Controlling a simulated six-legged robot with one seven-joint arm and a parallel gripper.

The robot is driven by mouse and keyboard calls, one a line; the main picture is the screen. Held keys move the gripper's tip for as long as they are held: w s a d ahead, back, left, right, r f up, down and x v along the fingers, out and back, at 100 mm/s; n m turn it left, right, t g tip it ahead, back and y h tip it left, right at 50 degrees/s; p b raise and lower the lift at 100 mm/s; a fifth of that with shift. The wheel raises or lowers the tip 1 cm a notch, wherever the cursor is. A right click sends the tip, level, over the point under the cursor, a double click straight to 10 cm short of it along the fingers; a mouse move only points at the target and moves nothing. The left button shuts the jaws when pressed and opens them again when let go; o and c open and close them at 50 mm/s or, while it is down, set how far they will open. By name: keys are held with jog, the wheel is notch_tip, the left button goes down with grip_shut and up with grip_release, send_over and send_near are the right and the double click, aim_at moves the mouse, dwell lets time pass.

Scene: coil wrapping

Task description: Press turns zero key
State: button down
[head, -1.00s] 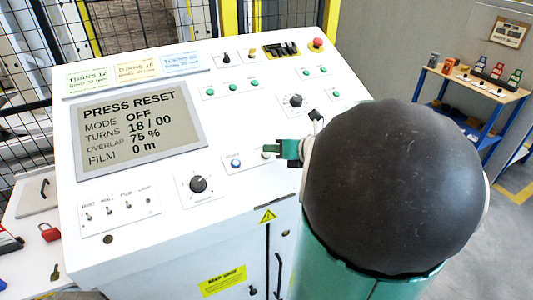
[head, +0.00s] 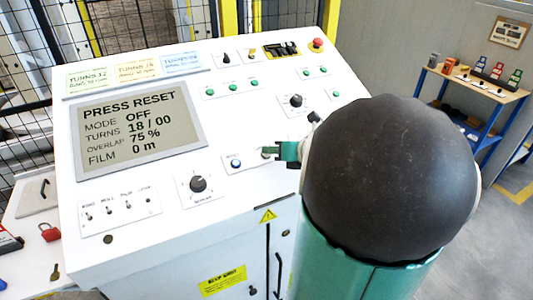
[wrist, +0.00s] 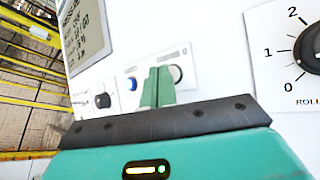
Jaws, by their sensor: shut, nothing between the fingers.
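The white console (head: 130,240) carries a small plate with two buttons. The left one is a blue button (head: 236,163), also in the wrist view (wrist: 131,83). The right one is a pale grey button (wrist: 176,73) under a label that ends in 0; in the head view my gripper covers most of it. My gripper (head: 268,152) is shut and empty, its green fingertips (wrist: 160,70) beside the grey button and partly in front of the plate. I cannot tell whether they touch. The display (head: 137,128) reads PRESS RESET, MODE OFF, TURNS 18 / 00.
A black dial (head: 198,184) sits left of the button plate, and another dial (head: 296,100) sits above right. Several toggle switches (head: 108,209) are at lower left. A red stop button (head: 317,43) is at the top right.

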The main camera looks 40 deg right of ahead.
jog(key=shift+w+f, duration=0.15)
jog(key=shift+f, duration=0.2)
dwell(0.5)
jog(key=shift+r, duration=0.1)
jog(key=shift+s+r, duration=0.35)
jog(key=shift+r, duration=0.3)
jog(key=shift+r, duration=0.1)
jog(key=r, duration=0.1)
jog(key=s+r, duration=0.1)
jog(key=r, duration=0.1)
jog(key=s+r, duration=0.1)
jog(key=shift+a+r, duration=0.2)
jog(key=shift+a, duration=0.1)
dwell(0.8)
